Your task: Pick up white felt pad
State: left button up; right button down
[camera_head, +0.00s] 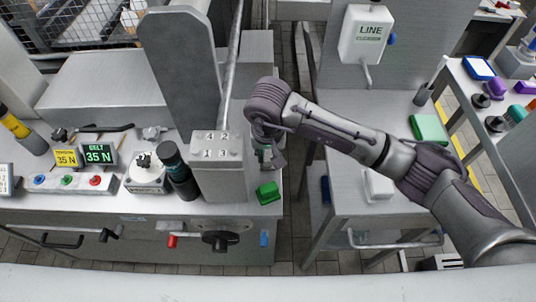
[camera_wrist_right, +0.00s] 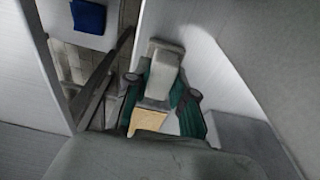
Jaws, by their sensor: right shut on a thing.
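My right gripper (camera_head: 266,155) is at the right end of the left bench, close beside the grey box marked with numbers. It also shows in the wrist view (camera_wrist_right: 140,95), shut on a small pale block (camera_wrist_right: 148,119) with a tan face. I cannot tell whether this block is the white felt pad. Green parts flank it, and its lower end is hidden. A white block-like item (camera_head: 379,184) lies on the right table under my right arm; I cannot tell whether it is felt. My left gripper is not in view.
The grey numbered box (camera_head: 218,165) stands left of the gripper, with a green block (camera_head: 268,192) in front. A dark cylinder (camera_head: 178,170) stands farther left. A gap separates the bench from the right table (camera_head: 340,205), which holds a green slab (camera_head: 429,128).

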aim_at(269, 154)
notch_tip(269, 154, up, 4)
jog(key=shift+d+r+b, duration=0.15)
jog(key=shift+b, duration=0.4)
jog(key=s+d+r+b, duration=0.1)
jog(key=s+d+r, duration=0.5)
jog(key=s+d, duration=0.1)
jog(key=shift+s+d+r+b, duration=0.35)
jog(key=shift+s+d, duration=0.05)
jog(key=shift+s, duration=0.35)
